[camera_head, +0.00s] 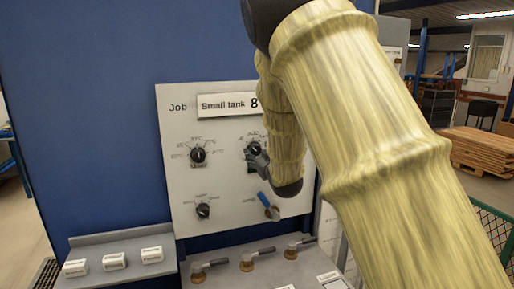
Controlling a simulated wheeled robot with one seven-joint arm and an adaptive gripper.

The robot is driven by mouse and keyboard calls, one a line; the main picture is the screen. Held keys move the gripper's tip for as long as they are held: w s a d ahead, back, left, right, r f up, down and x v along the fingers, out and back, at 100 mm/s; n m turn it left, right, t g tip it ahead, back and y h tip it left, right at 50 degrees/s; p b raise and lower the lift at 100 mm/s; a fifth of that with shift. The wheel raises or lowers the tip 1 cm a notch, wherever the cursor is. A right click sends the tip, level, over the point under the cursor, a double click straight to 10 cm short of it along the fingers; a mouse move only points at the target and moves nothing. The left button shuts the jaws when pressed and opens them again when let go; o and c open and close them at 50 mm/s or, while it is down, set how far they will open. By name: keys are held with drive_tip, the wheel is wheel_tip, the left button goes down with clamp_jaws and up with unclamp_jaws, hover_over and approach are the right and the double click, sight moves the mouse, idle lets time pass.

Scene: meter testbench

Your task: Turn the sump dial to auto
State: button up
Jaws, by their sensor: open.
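A pale panel (178,168) on a blue wall carries several black dials with small labels too blurred to read, so I cannot tell which is the sump dial. One dial (198,155) is at upper left, another (203,210) at lower left, and a third (253,148) at upper right, partly covered. My gripper (258,162) is open just below the upper-right dial; whether it touches the dial is unclear. My arm hides the panel's right side.
A blue-handled lever (265,200) sits at the panel's lower right. Below, several lever valves (246,262) stand on a grey ledge. Labelled white blocks (114,261) sit on a shelf (120,236) at left. A sign (228,104) reads "Small tank 8".

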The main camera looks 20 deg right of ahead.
sight(257, 151)
drive_tip(key=shift+w+p, duration=0.6)
drive_tip(key=shift+w, duration=1.1)
drive_tip(key=c, duration=1)
